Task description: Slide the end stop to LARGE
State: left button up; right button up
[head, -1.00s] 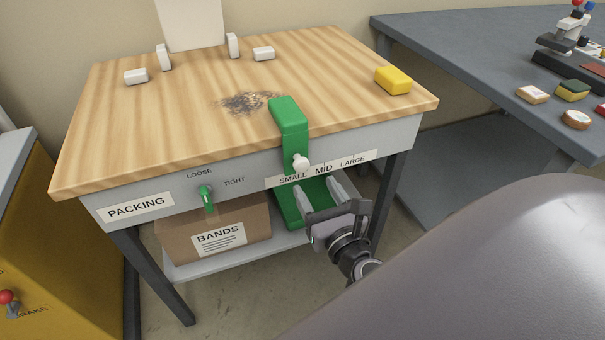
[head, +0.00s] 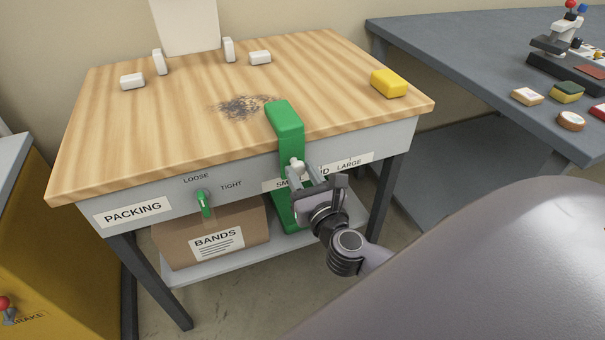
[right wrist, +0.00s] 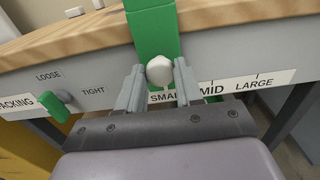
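The green end stop (head: 286,118) hooks over the front edge of the wooden packing table, with a white knob (head: 297,166) on its front. In the right wrist view the end stop (right wrist: 153,30) stands at SMALL on the scale strip (right wrist: 214,90), left of MID and LARGE. My right gripper (head: 302,176) is at the knob. In the right wrist view its two fingers (right wrist: 158,88) stand open, one on each side of the white knob (right wrist: 159,70), with a visible gap on the left. My left gripper is in neither view.
A green LOOSE/TIGHT lever (head: 204,203) sits on the table front to the left. A BANDS box (head: 213,236) is on the shelf below. A yellow block (head: 389,83) lies at the table's right corner. A grey bench (head: 470,85) stands to the right.

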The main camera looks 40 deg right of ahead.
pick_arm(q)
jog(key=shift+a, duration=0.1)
pick_arm(e)
grip_shut()
